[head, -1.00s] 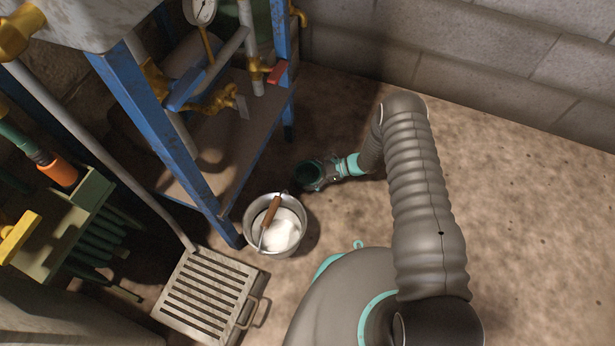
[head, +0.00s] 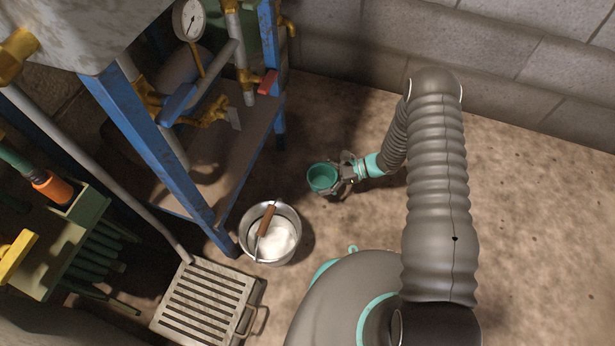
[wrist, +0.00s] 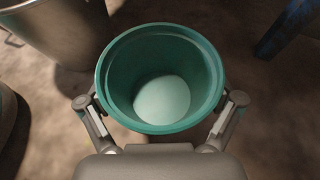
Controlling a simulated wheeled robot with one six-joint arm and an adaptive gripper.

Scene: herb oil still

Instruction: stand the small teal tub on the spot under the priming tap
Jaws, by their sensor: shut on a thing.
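The small teal tub (head: 322,178) is a round, open-topped tub, held right of the blue-framed still. My gripper (head: 346,174) is shut on it from the right in the head view. In the wrist view the tub (wrist: 160,100) is between the two fingers, its mouth toward the camera and a pale round bottom inside. It looks empty and roughly upright. Its height above the floor is hard to judge. I cannot tell which is the priming tap.
A slatted metal grate (head: 205,300) lies at the front left. A green rack (head: 80,220) is further left. The floor to the right is clear.

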